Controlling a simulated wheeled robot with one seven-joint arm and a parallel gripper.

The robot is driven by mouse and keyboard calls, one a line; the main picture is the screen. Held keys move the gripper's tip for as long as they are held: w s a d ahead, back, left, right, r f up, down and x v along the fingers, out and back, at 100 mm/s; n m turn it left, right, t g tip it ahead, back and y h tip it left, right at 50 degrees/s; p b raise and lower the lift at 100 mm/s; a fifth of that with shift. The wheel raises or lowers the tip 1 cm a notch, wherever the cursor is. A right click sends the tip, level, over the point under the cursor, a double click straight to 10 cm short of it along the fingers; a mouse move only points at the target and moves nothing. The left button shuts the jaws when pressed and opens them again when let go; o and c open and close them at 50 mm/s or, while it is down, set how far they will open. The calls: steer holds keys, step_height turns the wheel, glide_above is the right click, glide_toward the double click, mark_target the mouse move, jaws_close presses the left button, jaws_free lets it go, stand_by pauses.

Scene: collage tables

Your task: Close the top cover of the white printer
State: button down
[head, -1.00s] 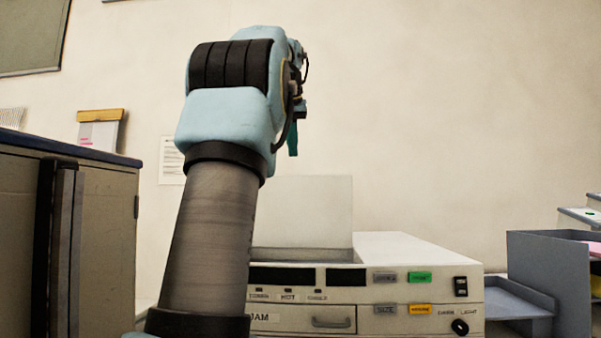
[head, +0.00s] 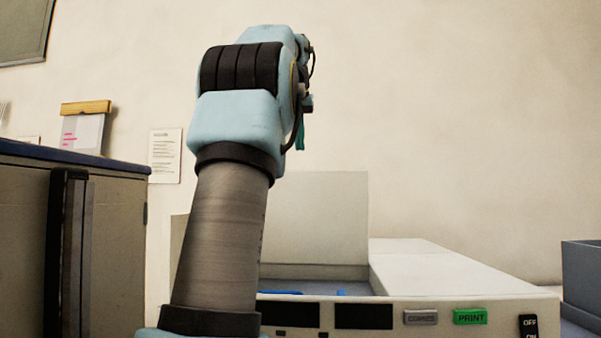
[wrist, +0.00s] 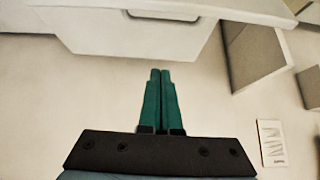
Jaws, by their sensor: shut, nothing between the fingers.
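The white printer (head: 450,275) stands at the lower right in the head view, with dark display windows and a green PRINT button on its front. Its top cover (head: 320,220) stands raised, a pale flat panel behind the opening. Some blue parts (head: 285,292) show inside the opening. My gripper (head: 300,135) is mostly hidden behind my arm; a teal fingertip shows above the cover's top edge in the picture. In the wrist view my gripper (wrist: 160,72) has its two teal fingers together, with nothing between them. I cannot tell whether it touches anything.
A dark-topped cabinet (head: 110,230) stands close on the left. A grey bin (head: 585,285) is at the right edge. A notice (head: 165,155) hangs on the bare wall. The wrist view shows a pale box (wrist: 140,35) with a recessed handle, which I cannot identify.

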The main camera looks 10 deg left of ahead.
steer(key=x, duration=0.9)
steer(key=shift+s+f, duration=0.2)
steer(key=shift+s, duration=0.85)
steer(key=shift+s+f, duration=0.2)
steer(key=shift+s, duration=0.85)
